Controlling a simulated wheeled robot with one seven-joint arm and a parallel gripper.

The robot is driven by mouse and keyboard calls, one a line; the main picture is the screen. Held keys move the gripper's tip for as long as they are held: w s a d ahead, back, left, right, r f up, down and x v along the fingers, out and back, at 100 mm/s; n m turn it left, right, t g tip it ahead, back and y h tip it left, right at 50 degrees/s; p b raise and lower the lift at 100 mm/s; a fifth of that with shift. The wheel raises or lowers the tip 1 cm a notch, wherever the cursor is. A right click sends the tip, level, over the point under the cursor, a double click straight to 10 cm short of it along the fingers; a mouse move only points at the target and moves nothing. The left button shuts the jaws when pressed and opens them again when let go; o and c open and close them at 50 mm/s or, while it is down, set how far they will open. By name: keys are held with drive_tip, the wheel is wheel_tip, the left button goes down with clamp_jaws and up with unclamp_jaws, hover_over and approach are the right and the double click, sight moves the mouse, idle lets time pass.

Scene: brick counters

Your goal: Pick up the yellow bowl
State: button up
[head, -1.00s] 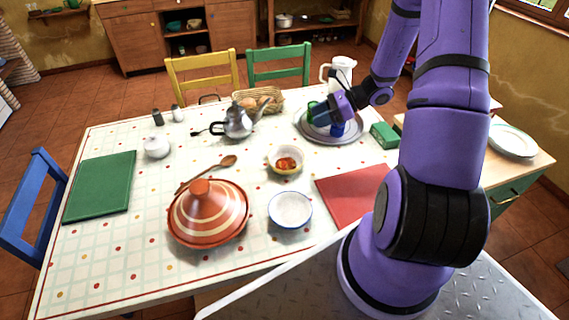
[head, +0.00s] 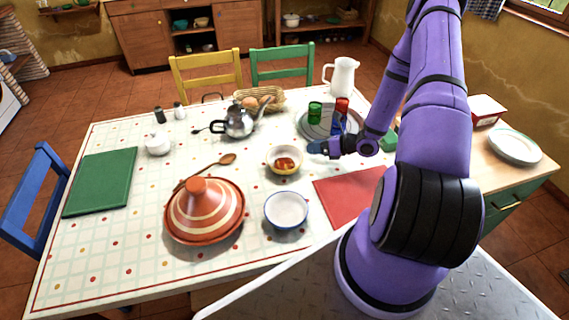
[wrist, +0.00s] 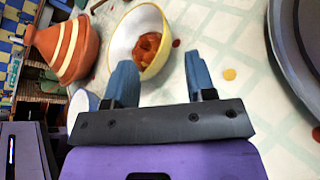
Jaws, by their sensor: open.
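The yellow bowl (head: 285,161) stands upright on the table, with a white inside and orange-red food in it. In the wrist view the bowl (wrist: 150,22) lies just beyond the fingertips, mostly ahead of the left finger, with a yellow rim. My gripper (head: 312,147) is to the right of the bowl in the head view, apart from it. In the wrist view my gripper (wrist: 158,70) has its two blue fingers spread with nothing between them but tablecloth and part of the bowl.
A blue-rimmed bowl (head: 287,211) and an orange striped tagine (head: 204,212) stand nearer. A red mat (head: 348,197) lies to the right. A round tray (head: 310,131) with colored glasses, a kettle (head: 239,121) and a white pitcher (head: 341,76) stand behind. A wooden spoon (head: 207,166) lies left.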

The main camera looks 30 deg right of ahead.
sight(284, 162)
drive_tip(key=shift+x, duration=2.95)
drive_tip(key=shift+s+a, duration=0.1)
drive_tip(key=shift+a, duration=0.05)
clamp_jaws()
